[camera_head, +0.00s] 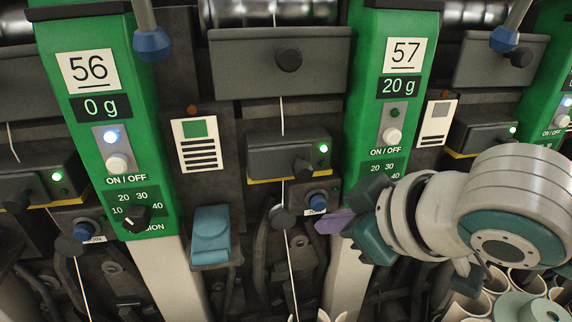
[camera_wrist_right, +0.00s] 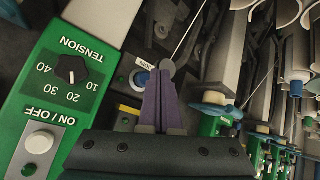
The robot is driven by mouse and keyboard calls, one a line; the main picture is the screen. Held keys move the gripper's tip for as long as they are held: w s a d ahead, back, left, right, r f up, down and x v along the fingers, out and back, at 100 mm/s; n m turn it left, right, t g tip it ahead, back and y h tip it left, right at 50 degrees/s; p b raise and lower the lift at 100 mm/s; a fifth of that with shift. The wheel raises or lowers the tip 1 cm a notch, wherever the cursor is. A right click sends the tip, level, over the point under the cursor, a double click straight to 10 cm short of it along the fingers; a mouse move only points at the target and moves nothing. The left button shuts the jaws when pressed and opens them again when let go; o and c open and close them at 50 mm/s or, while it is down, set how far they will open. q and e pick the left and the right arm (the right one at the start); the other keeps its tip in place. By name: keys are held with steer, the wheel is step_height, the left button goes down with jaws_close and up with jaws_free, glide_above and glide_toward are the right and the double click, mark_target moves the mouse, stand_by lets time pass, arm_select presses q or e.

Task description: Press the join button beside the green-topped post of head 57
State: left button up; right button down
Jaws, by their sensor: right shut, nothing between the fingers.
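The green-topped post of head 57 (camera_head: 391,90) stands right of centre in the head view, its display reading 20 g. Left of this post is a small dark box with a blue join button (camera_head: 317,202). In the wrist view the blue button (camera_wrist_right: 142,80) sits beside a white JOIN label (camera_wrist_right: 146,64). My right gripper (camera_head: 322,224) has its purple fingers together and empty, just below and right of the button in the head view. In the wrist view its fingertips (camera_wrist_right: 158,72) show close beside the button; contact cannot be told. My left gripper is out of view.
The head 56 post (camera_head: 104,100) stands at left, with its own blue button (camera_head: 82,231) beside it. A grey box with a lit green lamp (camera_head: 290,154) is above the join button. A thread (camera_head: 291,260) runs down left of my fingers. White tubes (camera_head: 470,306) fill the lower right.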

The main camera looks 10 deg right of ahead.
steer(key=shift+s+d+p, duration=0.1)
steer(key=shift+s+p, duration=1.15)
steer(key=shift+s, duration=1.05)
steer(key=s+d+r+m+g+h+p, duration=0.1)
steer(key=s+d+r+m+g, duration=0.15)
steer(key=s, duration=0.65)
steer(key=s+d+r+m+g+h, duration=0.1)
steer(key=s+d+m+g+h, duration=0.2)
steer(key=s, duration=0.6)
step_height(320, 180, up, 38)
steer(key=d+y+p, duration=0.1)
steer(key=p, duration=3.7)
steer(key=shift+s+f, duration=0.2)
steer(key=shift+d+f, duration=0.1)
